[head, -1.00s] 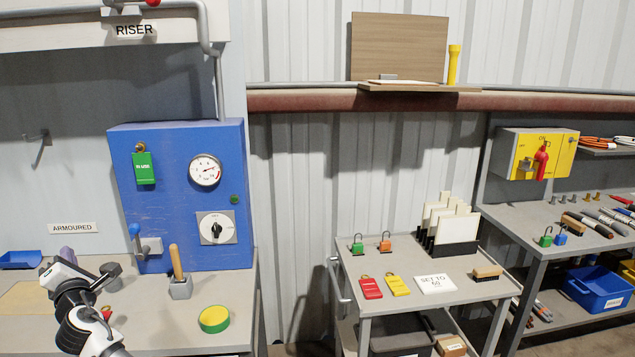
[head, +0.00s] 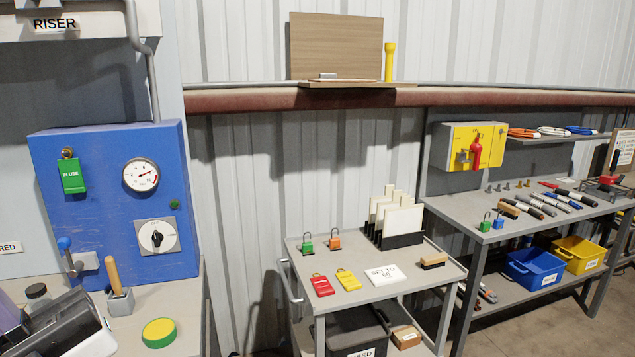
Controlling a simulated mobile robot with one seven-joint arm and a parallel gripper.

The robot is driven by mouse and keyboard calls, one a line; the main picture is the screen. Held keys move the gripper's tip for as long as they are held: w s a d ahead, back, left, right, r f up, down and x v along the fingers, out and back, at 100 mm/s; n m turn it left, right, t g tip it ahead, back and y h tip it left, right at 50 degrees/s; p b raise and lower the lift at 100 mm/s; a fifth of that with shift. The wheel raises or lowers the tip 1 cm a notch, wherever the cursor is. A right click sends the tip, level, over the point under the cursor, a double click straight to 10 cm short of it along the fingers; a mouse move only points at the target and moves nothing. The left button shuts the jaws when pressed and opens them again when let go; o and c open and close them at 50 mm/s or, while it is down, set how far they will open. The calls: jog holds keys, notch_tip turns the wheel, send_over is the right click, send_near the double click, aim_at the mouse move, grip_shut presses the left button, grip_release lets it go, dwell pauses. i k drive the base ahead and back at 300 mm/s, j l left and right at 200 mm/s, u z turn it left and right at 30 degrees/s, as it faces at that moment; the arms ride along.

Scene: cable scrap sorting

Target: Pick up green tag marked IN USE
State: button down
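The green tag marked IN USE (head: 73,176) hangs from a brass-coloured ring or hook at the upper left of the front of the blue box (head: 112,232). It hangs upright and flat against the box, left of the round gauge (head: 141,175). Part of my arm shows at the lower left corner, well below the tag and apart from it. I cannot make out any gripper fingers there.
A blue-handled lever (head: 66,250) sticks out low on the box. A wooden-handled tool (head: 115,280) and a green-yellow roll (head: 159,333) are on the bench below. A grey cart (head: 330,297) with red and yellow tags, padlocks and cards stands to the right.

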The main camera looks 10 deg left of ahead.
aim_at(69, 168)
jog(key=u, duration=1.5)
jog(key=j+z, duration=0.1)
jog(key=z, duration=0.3)
jog(key=i+j+z, duration=0.1)
jog(key=z, duration=0.3)
jog(key=i+j+z, duration=0.1)
jog(key=j+z, duration=0.2)
jog(key=j, duration=0.2)
jog(key=j+z, duration=0.25)
jog(key=j, duration=0.25)
jog(key=j+z, duration=0.2)
jog(key=j, duration=0.85)
